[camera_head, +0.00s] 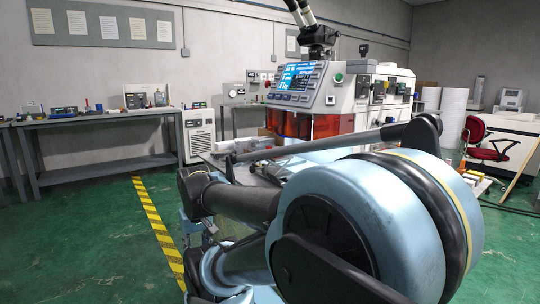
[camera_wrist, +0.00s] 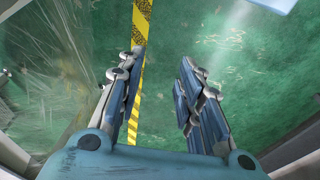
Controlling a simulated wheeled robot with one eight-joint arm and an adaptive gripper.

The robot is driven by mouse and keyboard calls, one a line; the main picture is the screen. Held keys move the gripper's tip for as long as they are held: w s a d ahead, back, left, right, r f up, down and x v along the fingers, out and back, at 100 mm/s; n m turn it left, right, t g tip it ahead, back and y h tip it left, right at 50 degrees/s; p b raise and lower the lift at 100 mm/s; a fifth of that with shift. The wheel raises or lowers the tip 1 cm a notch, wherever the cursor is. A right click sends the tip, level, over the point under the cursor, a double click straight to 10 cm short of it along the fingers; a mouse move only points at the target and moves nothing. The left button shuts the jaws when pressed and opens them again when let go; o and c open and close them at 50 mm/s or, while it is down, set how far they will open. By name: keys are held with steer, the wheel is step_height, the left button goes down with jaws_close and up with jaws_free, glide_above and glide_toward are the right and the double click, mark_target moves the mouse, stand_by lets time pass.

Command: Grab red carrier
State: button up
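I cannot pick out a red carrier for certain in either view. In the head view, orange-red translucent panels (camera_head: 288,124) show under the screen of the machine. In the wrist view, my gripper (camera_wrist: 162,57) points down at the green floor. Its two jointed fingers stand apart with nothing between them but floor and part of a striped line. In the head view, my arm covers the lower middle and right, and hides part of the bench in front of the machine. The gripper cannot be made out clearly there.
The machine (camera_head: 345,95) with a lit screen stands behind my arm. A grey workbench (camera_head: 100,120) with small items runs along the left wall. A red chair (camera_head: 487,152) is at right. Green floor with a yellow-black line (camera_head: 157,226) is open at left.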

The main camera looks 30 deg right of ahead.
steer(key=shift+o, duration=1.4)
steer(key=o, duration=0.7)
steer(key=shift+d+r, duration=0.2)
steer(key=shift+r, duration=1)
steer(key=w+d+r+m+g, duration=0.1)
steer(key=w+d+r+m, duration=0.3)
steer(key=w+d+r, duration=0.5)
steer(key=w+d+r+m, duration=0.4)
steer(key=d+r, duration=0.3)
steer(key=r, duration=0.4)
steer(key=w+d+r+m+g, duration=0.1)
steer(key=w+d+r+m, duration=0.3)
steer(key=w+d+r, duration=0.5)
steer(key=d+r+m, duration=0.3)
steer(key=d, duration=0.4)
steer(key=d+r+m, duration=0.2)
steer(key=d+r, duration=0.1)
steer(key=d, duration=0.4)
steer(key=f, duration=1.1)
steer(key=shift+w, duration=0.25)
steer(key=shift+s+a+f, duration=0.1)
steer(key=shift+a+f, duration=0.05)
steer(key=shift+f, duration=1.25)
steer(key=shift+a+f, duration=0.1)
steer(key=shift+f, duration=1.25)
